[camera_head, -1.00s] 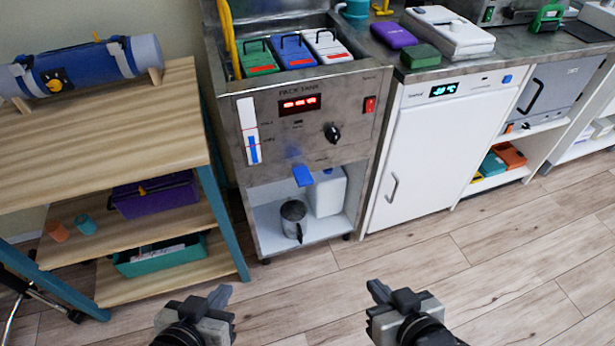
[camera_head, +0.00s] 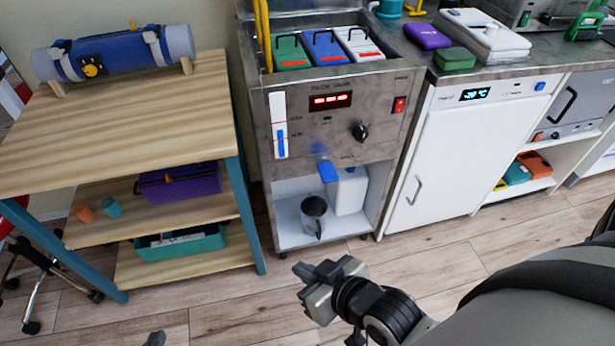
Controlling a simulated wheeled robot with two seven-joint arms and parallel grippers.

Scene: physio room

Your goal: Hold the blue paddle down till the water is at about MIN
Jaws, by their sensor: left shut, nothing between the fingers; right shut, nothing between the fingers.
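The blue paddle (camera_head: 327,171) sticks out of the steel tank's (camera_head: 345,118) front, below the dial; nothing touches it. The tank's white gauge (camera_head: 279,105) has a blue column (camera_head: 281,143) whose top is close to the lower of two small labels, which are hard to read. A grey jug (camera_head: 314,215) stands below the paddle on the tank's lower shelf. My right gripper (camera_head: 312,274) is shut and empty, in front of and below the jug. My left gripper (camera_head: 155,339) shows only its tip at the bottom edge; it is shut and empty.
A white container (camera_head: 350,192) stands beside the jug. A wooden shelf unit (camera_head: 110,125) is on the left, a white cabinet (camera_head: 440,155) on the right. Green, blue and white packs sit in the tank top. The floor in front is clear.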

